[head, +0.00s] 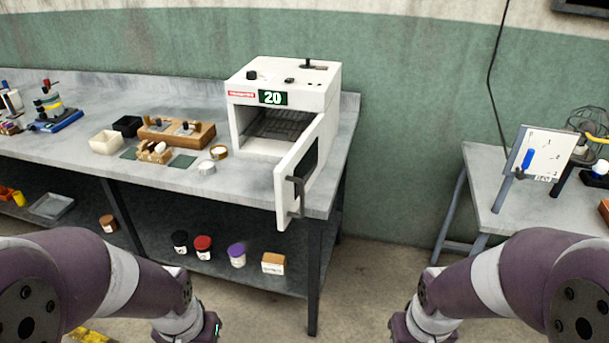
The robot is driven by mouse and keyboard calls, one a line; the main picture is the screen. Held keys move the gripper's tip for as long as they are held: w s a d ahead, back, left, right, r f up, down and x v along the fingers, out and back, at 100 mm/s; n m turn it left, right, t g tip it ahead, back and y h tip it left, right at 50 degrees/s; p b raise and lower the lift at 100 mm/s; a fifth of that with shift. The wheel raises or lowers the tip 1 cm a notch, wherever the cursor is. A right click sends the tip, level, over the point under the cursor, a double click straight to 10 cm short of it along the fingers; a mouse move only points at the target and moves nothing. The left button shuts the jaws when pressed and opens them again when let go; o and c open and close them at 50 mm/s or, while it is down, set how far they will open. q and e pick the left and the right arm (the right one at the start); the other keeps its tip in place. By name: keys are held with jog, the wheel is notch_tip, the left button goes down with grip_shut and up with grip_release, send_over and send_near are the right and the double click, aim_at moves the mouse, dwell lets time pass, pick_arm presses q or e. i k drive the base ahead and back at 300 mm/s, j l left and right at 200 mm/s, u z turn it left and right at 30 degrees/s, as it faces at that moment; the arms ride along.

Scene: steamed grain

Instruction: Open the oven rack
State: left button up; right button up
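The white oven (284,97) stands on the right end of the grey bench, with a green display reading 20. Its door (302,178) is swung open toward me and to the right. The dark door handle (298,196) faces me. The dark wire rack (281,126) shows inside the cavity; its right part is hidden behind the wall and door. My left arm ends at the bottom, left of centre, and my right arm ends at the bottom, right of centre. Both are low and well apart from the oven. The fingertips of both grippers are out of frame.
The bench top (75,95) holds a wooden block (177,133), a white tray (106,142), a black tray (128,126) and tape rolls left of the oven. Several jars stand on the lower shelf. A second table (482,160) is at the right. Floor between the tables is clear.

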aim_at(269, 134)
jog(key=i+j+z, duration=0.2)
jog(key=i, duration=0.25)
jog(key=i+j+z, duration=0.25)
jog(key=i, duration=0.2)
